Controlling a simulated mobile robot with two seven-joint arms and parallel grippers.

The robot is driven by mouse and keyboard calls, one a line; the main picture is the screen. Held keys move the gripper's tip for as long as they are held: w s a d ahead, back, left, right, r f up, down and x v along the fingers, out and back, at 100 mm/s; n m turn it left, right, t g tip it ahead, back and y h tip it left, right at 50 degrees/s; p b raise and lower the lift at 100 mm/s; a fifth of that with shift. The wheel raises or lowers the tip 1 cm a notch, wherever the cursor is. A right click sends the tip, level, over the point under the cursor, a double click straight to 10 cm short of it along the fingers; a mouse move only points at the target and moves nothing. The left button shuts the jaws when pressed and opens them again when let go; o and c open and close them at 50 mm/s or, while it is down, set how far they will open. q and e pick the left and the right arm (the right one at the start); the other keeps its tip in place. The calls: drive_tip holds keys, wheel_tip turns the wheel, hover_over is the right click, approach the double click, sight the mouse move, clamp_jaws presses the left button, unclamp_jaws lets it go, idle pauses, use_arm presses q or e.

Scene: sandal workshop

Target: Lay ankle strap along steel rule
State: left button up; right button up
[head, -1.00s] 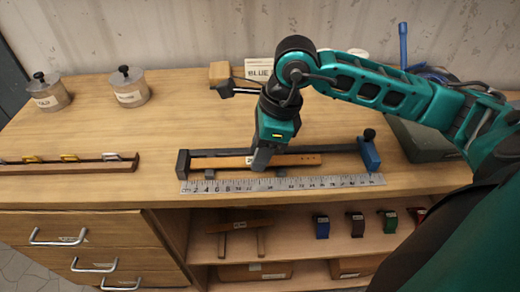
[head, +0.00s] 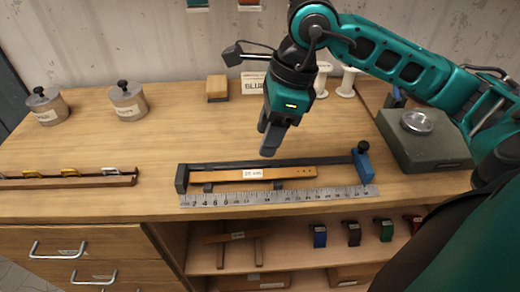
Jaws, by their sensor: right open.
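The tan ankle strap (head: 216,177), with a small white label on it, lies straight along the steel rule (head: 330,193), just behind the rule's marked face. Its left end is close to the dark end block of the rule's frame, and its right end stops well short of the blue sliding block (head: 361,163). My right gripper (head: 269,144) is open and empty, raised above and behind the strap, clear of it. My left gripper is not in view.
Two lidded metal pots (head: 128,101) stand at the back left. A rack with metal buckles (head: 70,178) lies at the left front. A wooden block (head: 217,89) and white spools (head: 347,82) stand behind. A scale (head: 425,140) is at the right.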

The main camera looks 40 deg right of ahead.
drive_tip(key=v, duration=0.4)
idle(0.6)
